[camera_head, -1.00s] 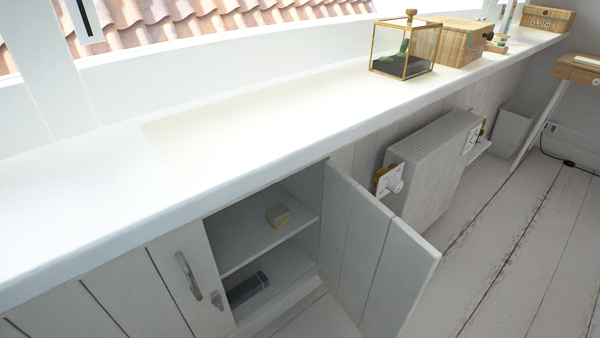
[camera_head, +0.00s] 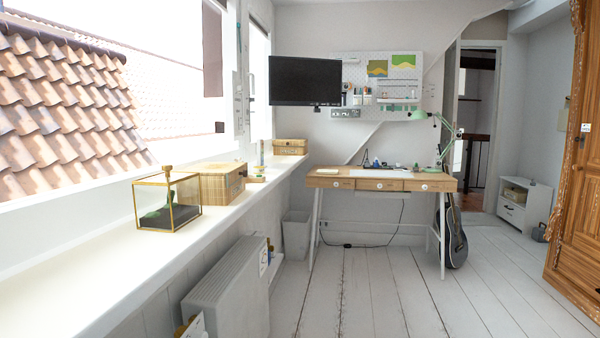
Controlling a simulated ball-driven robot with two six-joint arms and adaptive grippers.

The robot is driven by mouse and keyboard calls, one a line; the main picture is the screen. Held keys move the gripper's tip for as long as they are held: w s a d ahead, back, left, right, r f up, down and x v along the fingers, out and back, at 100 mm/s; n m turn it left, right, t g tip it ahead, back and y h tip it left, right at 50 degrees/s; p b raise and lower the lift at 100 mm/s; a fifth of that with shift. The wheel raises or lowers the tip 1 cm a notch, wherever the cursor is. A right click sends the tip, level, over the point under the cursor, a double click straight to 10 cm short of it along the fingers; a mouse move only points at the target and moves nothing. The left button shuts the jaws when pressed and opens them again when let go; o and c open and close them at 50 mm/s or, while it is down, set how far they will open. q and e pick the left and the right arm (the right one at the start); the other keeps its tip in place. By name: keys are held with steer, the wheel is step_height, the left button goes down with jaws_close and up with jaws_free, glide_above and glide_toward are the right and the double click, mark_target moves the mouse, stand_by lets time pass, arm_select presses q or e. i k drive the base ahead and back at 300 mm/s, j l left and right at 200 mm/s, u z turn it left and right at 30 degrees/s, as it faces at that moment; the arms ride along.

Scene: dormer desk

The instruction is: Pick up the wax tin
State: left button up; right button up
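I cannot make out a wax tin in the current head view. The open cupboard under the sill is out of the picture now. Neither of my grippers shows in this view.
A wooden desk (camera_head: 380,182) and a guitar (camera_head: 452,235) stand ahead. The plank floor (camera_head: 400,300) is open.

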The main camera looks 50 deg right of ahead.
mark_target(256, 170)
steer(key=z, duration=1.35)
steer(key=i+l+z, duration=0.2)
steer(key=i+l, duration=0.55)
steer(key=l, duration=0.25)
steer(key=i+l+z, duration=0.25)
steer(key=i+l, duration=0.5)
steer(key=l, duration=0.15)
steer(key=i+j+u, duration=0.1)
steer(key=i+u, duration=0.2)
steer(key=i, duration=0.25)
steer(key=i+l+u, duration=0.1)
steer(key=i+u, duration=0.15)
steer(key=i, duration=0.3)
steer(key=i+l+u, duration=0.15)
steer(key=i+u, duration=0.15)
steer(key=i, duration=0.3)
